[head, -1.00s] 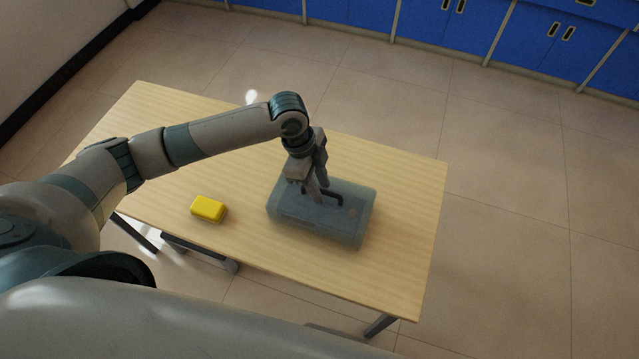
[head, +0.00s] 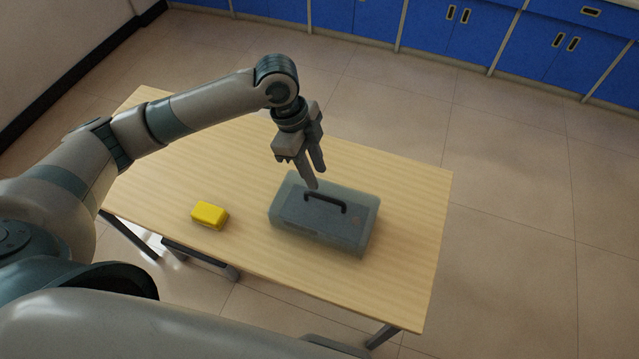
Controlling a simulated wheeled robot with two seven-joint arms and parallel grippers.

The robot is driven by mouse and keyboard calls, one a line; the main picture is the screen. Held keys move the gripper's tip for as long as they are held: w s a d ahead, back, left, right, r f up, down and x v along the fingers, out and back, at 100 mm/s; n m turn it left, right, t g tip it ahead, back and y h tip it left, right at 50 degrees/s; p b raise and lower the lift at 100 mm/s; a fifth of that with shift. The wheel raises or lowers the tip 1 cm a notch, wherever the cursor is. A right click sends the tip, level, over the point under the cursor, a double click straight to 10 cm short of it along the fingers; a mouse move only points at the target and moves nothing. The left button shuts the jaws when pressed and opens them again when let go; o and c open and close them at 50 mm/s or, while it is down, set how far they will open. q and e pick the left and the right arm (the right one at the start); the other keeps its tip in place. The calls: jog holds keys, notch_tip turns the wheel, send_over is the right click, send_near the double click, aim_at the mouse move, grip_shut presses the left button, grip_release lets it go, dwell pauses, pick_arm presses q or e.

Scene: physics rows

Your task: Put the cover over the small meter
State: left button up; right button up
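The cover (head: 353,237) is a see-through grey box with a dark handle (head: 326,202) on top. It sits on the right half of the table in the head view. A small yellow block (head: 210,215), which may be the small meter, lies on the table to the left of the cover, apart from it. My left gripper (head: 312,178) is above the far left side of the cover, off the handle, with its fingers apart and nothing between them. What is inside the cover is too blurred to tell. My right gripper does not show.
The wooden table (head: 400,270) has free room around the cover and the yellow block. Blue cabinets (head: 440,30) stand far back across the tiled floor.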

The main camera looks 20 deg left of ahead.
pick_arm(q)
jog(key=shift+b+v, duration=0.3)
jog(key=shift+v, duration=1.75)
jog(key=shift+s, duration=0.1)
